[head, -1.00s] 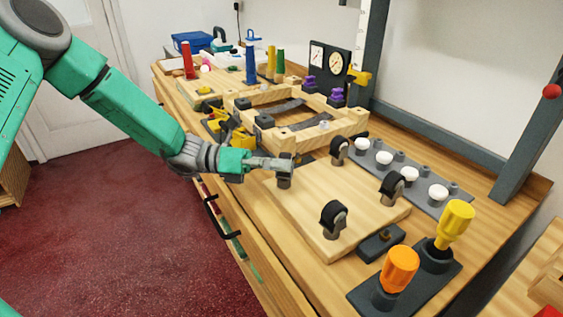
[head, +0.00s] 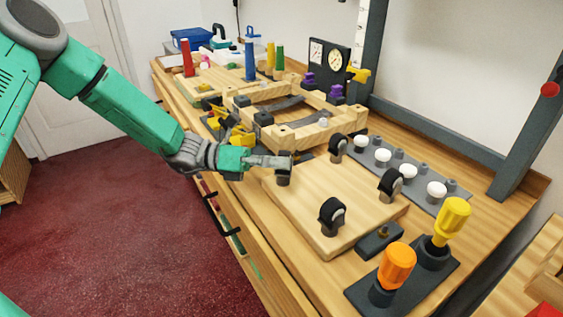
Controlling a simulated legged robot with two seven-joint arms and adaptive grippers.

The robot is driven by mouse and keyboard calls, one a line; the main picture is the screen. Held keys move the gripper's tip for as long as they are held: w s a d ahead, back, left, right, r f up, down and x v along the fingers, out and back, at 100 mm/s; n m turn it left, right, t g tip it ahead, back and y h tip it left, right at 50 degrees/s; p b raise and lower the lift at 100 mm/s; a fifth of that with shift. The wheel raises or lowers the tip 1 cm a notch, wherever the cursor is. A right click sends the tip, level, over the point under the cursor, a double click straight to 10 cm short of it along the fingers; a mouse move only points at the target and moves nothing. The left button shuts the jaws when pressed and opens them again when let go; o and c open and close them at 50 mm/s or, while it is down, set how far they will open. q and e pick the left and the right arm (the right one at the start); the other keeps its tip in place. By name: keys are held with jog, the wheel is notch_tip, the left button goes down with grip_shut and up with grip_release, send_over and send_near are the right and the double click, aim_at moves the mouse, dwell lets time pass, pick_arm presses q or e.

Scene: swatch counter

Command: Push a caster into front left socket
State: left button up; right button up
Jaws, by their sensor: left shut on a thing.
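A light wooden board (head: 320,195) lies on the bench with casters standing at its corners. One black caster (head: 332,216) stands at the near corner, another caster (head: 391,184) at the right corner and a third caster (head: 337,148) at the far corner. My left gripper (head: 280,163) is shut on a caster (head: 283,177) at the board's left corner. The caster's grey lower part shows below the fingers, upright at the board. Whether it is fully seated in a socket I cannot tell. My right gripper is not in view.
A grey rail (head: 415,178) with several white knobs lies behind the board. Orange (head: 397,265) and yellow (head: 452,220) screwdrivers stand in a dark holder at the near right. A wooden frame (head: 300,117) sits beyond the board.

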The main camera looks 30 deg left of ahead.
aim_at(282, 151)
pick_arm(q)
jog(key=shift+f, duration=0.3)
dwell(0.5)
jog(key=o, duration=1.7)
jog(key=shift+o, duration=0.2)
notch_tip(282, 151, up, 6)
jog(key=p, duration=0.5)
jog(key=shift+r, duration=0.1)
